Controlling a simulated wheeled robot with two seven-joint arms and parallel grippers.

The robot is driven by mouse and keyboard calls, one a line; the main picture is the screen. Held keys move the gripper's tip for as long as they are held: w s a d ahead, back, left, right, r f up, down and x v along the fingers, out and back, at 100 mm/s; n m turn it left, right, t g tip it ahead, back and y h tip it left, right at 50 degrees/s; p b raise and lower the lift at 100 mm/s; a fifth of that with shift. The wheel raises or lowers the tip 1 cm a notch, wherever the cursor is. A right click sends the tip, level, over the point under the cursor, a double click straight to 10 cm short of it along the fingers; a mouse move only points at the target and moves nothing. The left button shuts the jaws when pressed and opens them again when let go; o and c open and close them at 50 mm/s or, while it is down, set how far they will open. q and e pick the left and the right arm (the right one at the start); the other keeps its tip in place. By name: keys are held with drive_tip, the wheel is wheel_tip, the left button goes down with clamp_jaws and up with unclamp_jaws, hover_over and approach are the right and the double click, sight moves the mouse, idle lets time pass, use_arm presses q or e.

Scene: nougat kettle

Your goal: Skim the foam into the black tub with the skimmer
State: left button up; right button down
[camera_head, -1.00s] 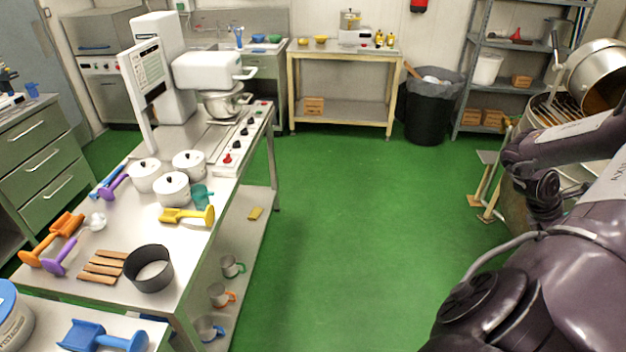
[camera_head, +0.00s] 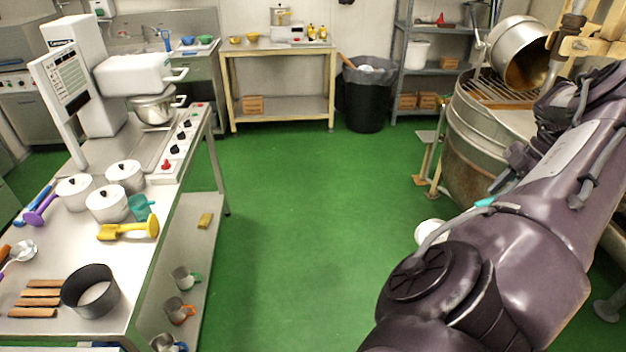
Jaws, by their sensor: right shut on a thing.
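My right arm comes in from the lower right and reaches over the kettle (camera_head: 465,140) at the right. My right gripper (camera_head: 552,92) is at the arm's far end, above the kettle's rim area; it is small, and its fingers and the skimmer in them are hard to make out. The foam is not clearly visible; my arm hides much of the kettle. A black tub (camera_head: 72,292), open and round, stands on the left steel table beside wooden slats. My left gripper is not in view.
A black bin (camera_head: 366,100) stands at the back. The green floor between is clear.

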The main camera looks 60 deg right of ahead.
drive_tip(key=t+y+b, duration=0.2)
drive_tip(key=t+b, duration=0.1)
drive_tip(key=b, duration=0.4)
drive_tip(key=shift+t+y, duration=0.3)
drive_tip(key=shift+r+t+p, duration=0.3)
drive_tip(key=shift+r+p, duration=0.15)
drive_tip(key=shift+r, duration=0.25)
drive_tip(key=shift+t+y+p, duration=0.3)
drive_tip(key=shift+y+p, duration=0.05)
drive_tip(key=shift+y, duration=0.05)
